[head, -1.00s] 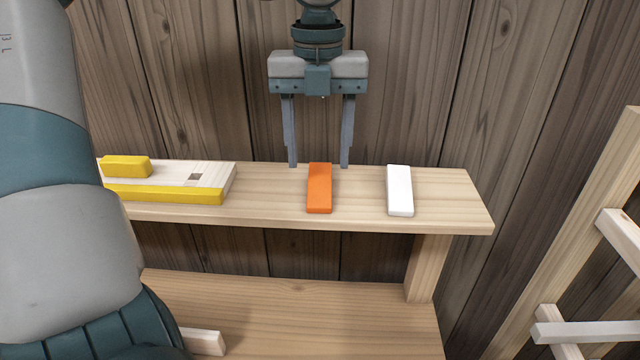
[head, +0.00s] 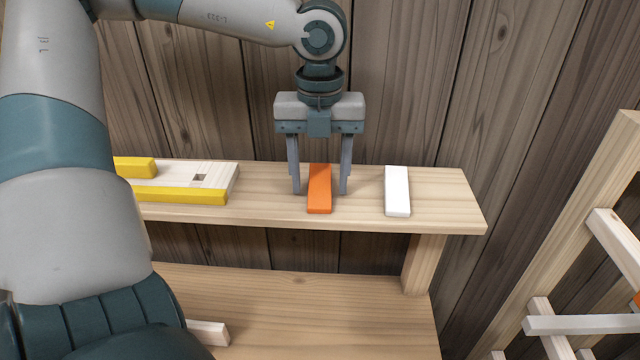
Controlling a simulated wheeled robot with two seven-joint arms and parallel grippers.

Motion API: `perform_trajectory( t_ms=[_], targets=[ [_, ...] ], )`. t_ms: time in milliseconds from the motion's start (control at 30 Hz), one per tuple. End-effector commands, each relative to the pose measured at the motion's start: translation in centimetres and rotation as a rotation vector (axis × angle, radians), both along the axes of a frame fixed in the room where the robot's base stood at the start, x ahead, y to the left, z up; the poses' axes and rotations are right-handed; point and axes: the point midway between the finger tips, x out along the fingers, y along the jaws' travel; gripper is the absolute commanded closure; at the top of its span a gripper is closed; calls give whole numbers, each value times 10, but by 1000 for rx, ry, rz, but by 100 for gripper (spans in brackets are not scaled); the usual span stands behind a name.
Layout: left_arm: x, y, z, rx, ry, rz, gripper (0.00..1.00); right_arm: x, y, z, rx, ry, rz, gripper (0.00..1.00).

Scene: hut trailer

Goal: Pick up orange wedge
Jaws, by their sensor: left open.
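The orange wedge (head: 319,197) lies on the upper wooden shelf (head: 270,208), its long side running from back to front. My left gripper (head: 319,192) points down over it with its jaws open. One finger is on the left side of the wedge and the other on the right, with a small gap showing on each side. The fingertips are low, close to the shelf top. My right gripper is not in the head view.
A white block (head: 398,190) lies to the right of the wedge. A pale board with yellow strips (head: 180,195) is to the left. A plank wall stands close behind. A lower wooden surface (head: 310,315) is below, and a wooden frame (head: 590,230) stands at right.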

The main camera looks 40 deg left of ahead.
Motion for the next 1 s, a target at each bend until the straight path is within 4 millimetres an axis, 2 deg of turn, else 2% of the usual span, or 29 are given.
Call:
perform_trajectory(
  t_ms=[167,200,367,400,767,1000],
  targets=[
    [0,0,0,0,0,0,47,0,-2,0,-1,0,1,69],
    [0,0,0,0,0,0,49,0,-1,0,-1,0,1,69],
    [0,0,0,0,0,0,88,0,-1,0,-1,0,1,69],
    [0,0,0,0,0,0,91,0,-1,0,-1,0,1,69],
    [0,0,2,1,-1,0,91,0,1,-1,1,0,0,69],
    [1,0,18,2,-4,1,91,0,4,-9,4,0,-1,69]
  ],
)
